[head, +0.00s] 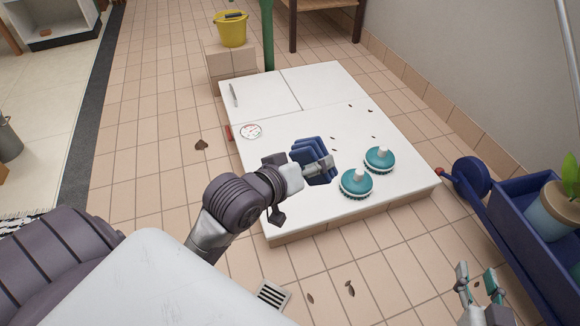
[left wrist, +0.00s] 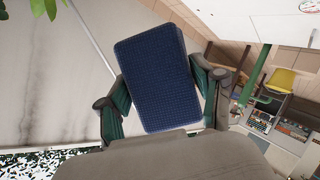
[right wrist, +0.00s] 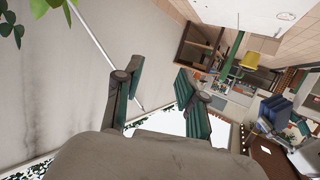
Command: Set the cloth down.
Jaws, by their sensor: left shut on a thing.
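The cloth is a dark blue folded pad (head: 309,152), seen above the white platform in the head view. In the left wrist view it (left wrist: 152,80) fills the space between the fingers. My left gripper (head: 318,168) is shut on it. I cannot tell how high it is above the platform. My right gripper (head: 480,284) is off the platform's near right side, low in the head view. In the right wrist view its fingers (right wrist: 152,95) are apart with nothing between them.
The white platform (head: 300,97) holds two teal scrub brushes (head: 356,184) (head: 379,160), a round gauge (head: 251,131) and dark bits. Its middle is otherwise largely clear. A yellow bucket (head: 231,30) stands on a box behind. A blue cart (head: 520,215) with a potted plant is at right.

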